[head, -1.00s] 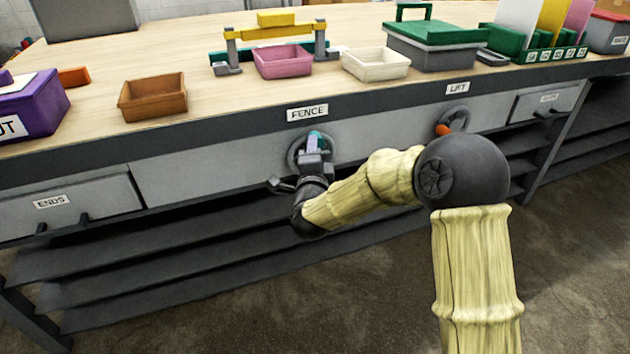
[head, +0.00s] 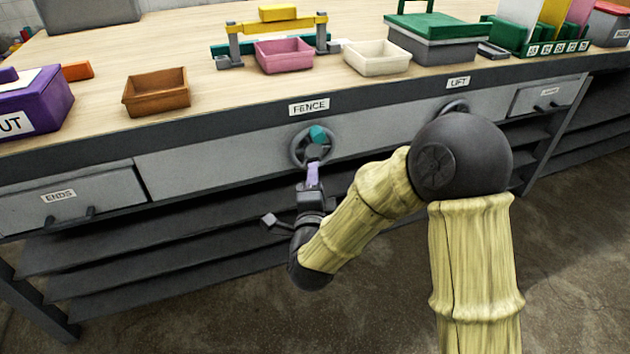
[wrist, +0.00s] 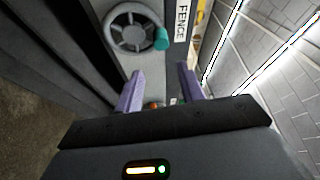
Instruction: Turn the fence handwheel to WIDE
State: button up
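The fence handwheel (head: 306,148) is a dark spoked wheel on the bench front, under the white FENCE label (head: 309,107). Its teal knob (head: 318,134) is at the upper right of the wheel in the head view. In the wrist view the wheel (wrist: 128,30) is ahead of the fingers, with the teal knob (wrist: 161,39) at its rim. My gripper (head: 313,172) is just below the wheel. In the wrist view its two purple fingers (wrist: 160,88) are apart with nothing between them, clear of the knob. No WIDE mark is readable.
The LIFT handwheel (head: 455,107) is to the right, partly behind my arm. The ENDS drawer (head: 70,200) is at the left. Pink (head: 284,58), cream (head: 377,60) and brown (head: 156,96) trays stand on the bench top. Dark shelves run below.

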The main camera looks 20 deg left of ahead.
jog(key=shift+w+d, duration=0.2)
jog(key=c, duration=0.7)
jog(key=d+n+g, duration=0.1)
jog(key=d, duration=0.1)
jog(key=w+d+n+g+p, duration=0.1)
jog(key=d+n, duration=0.1)
jog(key=w+d+n+g+p, duration=0.1)
jog(key=d+n, duration=0.1)
jog(key=shift+w+f+g, duration=0.2)
jog(key=shift+f+g, duration=0.05)
jog(key=shift+g, duration=0.05)
grip_shut()
jog(key=s+d+f+n+g+h+p, duration=0.2)
jog(key=d+n+g, duration=0.3)
jog(key=d, duration=0.6)
jog(key=s+d+n+g+h+p, duration=0.2)
jog(key=s+d+g, duration=0.4)
jog(key=s+d, duration=0.8)
jog(key=d+n+h, duration=0.1)
jog(key=d, duration=0.1)
jog(key=shift+s+d+r+g, duration=0.3)
jog(key=shift+s+d, duration=0.05)
